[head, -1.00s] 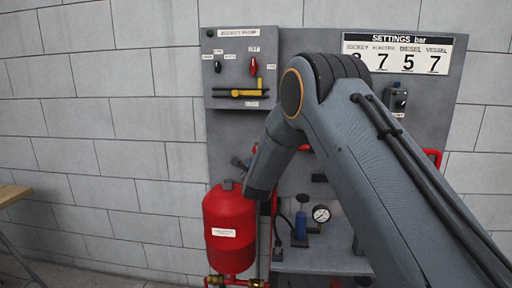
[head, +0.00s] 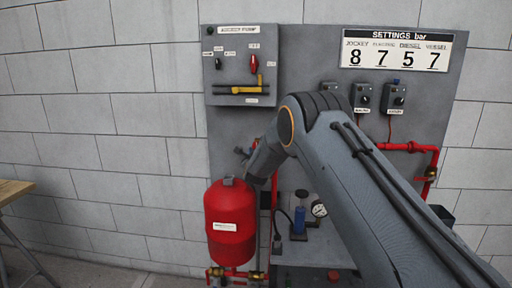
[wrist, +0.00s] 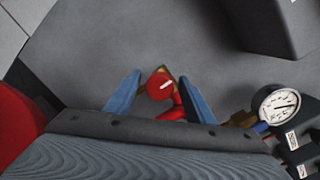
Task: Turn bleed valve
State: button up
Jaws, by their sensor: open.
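The wrist view shows a round red knob with a white mark (wrist: 160,86), likely the bleed valve, with red pipe below it and a yellowish part behind. My gripper (wrist: 160,76) is open, one blue finger on each side of the knob. Gaps show between the knob and both fingers; I cannot tell how far the knob reaches in depth.
A red pressure vessel (head: 230,222) stands left of my arm. A pressure gauge (head: 319,209) and blue cylinder (head: 300,219) are close by; the gauge also shows in the wrist view (wrist: 276,104). A wooden table (head: 14,191) is at far left.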

jog(key=shift+c, duration=0.3)
jog(key=c, duration=1)
